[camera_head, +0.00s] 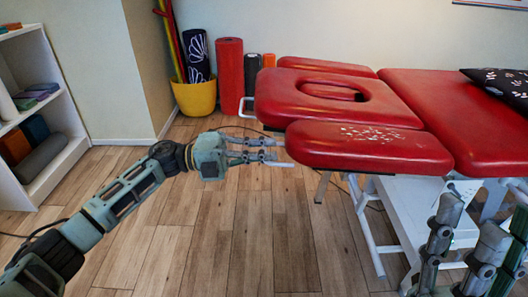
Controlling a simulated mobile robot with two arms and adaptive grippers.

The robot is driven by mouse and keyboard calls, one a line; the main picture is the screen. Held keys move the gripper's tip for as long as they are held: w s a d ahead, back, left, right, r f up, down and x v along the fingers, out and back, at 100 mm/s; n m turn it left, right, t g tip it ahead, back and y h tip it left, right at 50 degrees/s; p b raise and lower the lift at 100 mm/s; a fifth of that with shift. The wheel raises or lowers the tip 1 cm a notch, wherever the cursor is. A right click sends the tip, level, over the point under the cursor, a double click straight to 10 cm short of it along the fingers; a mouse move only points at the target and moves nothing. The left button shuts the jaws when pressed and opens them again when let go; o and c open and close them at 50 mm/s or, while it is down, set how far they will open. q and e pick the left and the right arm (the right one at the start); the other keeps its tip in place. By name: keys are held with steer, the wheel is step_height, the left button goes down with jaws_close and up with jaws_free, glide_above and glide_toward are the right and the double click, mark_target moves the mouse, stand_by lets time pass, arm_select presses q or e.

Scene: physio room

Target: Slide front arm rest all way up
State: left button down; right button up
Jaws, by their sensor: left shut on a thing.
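The front arm rest (368,147) is a red padded slab with pale speckles on top. It sits at the near left side of the red treatment table, beside the face-hole headrest (335,98). My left gripper (274,149) is at the left end of the arm rest, shut on a pale handle (284,164) there; the fingers hide much of the handle. My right gripper (462,240) is partly in view at the lower right, in front of the table's white frame. Its jaw state is unclear.
The table's main red pad (450,110) bears a dark patterned pillow (503,85). A white metal frame (378,225) stands below. A yellow pot (195,97) with rolled mats is at the back. A white shelf (60,110) stands left. The wooden floor is clear at the front middle.

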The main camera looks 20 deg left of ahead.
arm_select(q)
steer(key=shift+w+r, duration=0.1)
steer(key=shift+r, duration=0.25)
steer(key=c, duration=1.9)
jaws_free()
steer(key=shift+c, duration=0.2)
steer(key=shift+o, duration=0.4)
steer(key=shift+f, duration=0.1)
steer(key=v, duration=1.2)
steer(key=shift+f, duration=0.15)
steer(key=shift+a, duration=0.1)
